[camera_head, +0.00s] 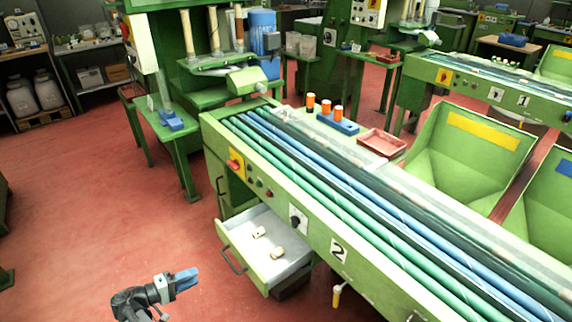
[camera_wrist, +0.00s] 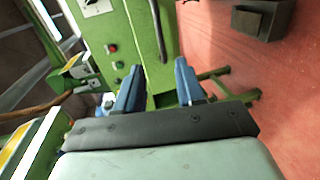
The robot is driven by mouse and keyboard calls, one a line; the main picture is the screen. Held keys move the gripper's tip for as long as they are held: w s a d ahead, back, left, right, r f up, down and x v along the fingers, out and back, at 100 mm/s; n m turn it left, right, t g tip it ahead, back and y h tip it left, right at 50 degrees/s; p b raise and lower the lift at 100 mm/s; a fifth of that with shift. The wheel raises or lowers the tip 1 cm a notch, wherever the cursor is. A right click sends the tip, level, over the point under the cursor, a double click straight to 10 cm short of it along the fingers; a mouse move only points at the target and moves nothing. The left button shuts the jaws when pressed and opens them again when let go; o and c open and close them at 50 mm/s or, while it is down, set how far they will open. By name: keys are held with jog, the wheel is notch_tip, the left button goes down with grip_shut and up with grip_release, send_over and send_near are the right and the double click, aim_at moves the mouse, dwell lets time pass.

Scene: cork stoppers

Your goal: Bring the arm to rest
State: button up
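My gripper (camera_head: 184,279) shows at the bottom left of the head view, above the red floor and left of the open drawer. It is apart from the drawer and the machine. In the wrist view its two blue fingers (camera_wrist: 158,88) stand apart with nothing between them, so it is open and empty. Behind the fingers is a green machine panel with small buttons (camera_wrist: 113,56).
An open drawer (camera_head: 232,247) with two cork stoppers (camera_head: 268,243) inside juts from the green conveyor table (camera_head: 345,218). A blue block with orange-capped pieces (camera_head: 338,122) and a reddish tray (camera_head: 381,143) sit on the table's far side. The red floor (camera_head: 100,225) at left is clear.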

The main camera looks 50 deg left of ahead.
aim_at(228, 261)
jog(key=x, duration=1.3)
jog(key=v, duration=1.3)
jog(key=shift+s, duration=0.4)
jog(key=shift+r, duration=0.1)
jog(key=shift+w, duration=0.1)
jog(key=shift+x, duration=7.55)
jog(key=shift+r, duration=0.1)
